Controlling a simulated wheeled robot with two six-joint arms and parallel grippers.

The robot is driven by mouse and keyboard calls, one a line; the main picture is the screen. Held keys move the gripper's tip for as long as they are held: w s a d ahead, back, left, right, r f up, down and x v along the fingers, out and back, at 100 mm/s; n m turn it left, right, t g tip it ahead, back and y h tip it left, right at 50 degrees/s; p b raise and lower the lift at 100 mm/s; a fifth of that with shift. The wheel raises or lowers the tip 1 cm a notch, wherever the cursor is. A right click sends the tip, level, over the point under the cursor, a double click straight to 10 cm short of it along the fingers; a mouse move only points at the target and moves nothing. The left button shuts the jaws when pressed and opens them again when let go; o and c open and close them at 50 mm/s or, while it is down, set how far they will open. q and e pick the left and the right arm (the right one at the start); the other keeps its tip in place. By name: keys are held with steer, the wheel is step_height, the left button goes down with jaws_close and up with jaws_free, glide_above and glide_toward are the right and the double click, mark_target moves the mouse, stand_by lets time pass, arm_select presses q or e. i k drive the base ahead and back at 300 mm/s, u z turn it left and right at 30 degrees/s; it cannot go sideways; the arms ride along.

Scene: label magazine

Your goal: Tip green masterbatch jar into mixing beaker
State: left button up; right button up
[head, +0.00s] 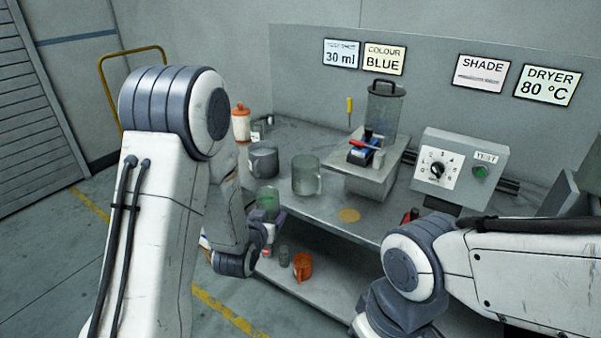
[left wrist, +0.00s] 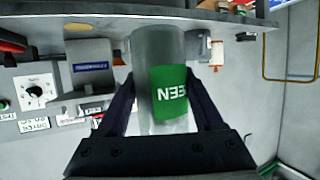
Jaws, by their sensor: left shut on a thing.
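My left gripper (head: 268,226) is shut on a clear jar with a green label (head: 267,203), in front of the bench's front edge. In the left wrist view the jar (left wrist: 158,45) stands between the two dark fingers (left wrist: 165,105), its label partly readable as "EEN". What is inside it is hard to make out. A clear beaker with a handle (head: 306,175) stands upright on the bench, right of and behind the jar, apart from it. A greyer mug-like vessel (head: 263,161) stands left of it. My right gripper is not visible.
A blender-like machine (head: 385,110) stands behind the beaker, with a dial box (head: 455,168) to its right. An orange-capped jar (head: 241,125) is at the back left. An orange cup (head: 302,266) sits on the lower shelf. One sign (head: 384,59) reads "COLOUR BLUE".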

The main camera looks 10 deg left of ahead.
mark_target(306, 175)
steer(key=z, duration=0.05)
steer(key=k, duration=0.1)
steer(key=z, duration=3.7)
steer(key=k, duration=2.15)
steer(key=u, duration=1.95)
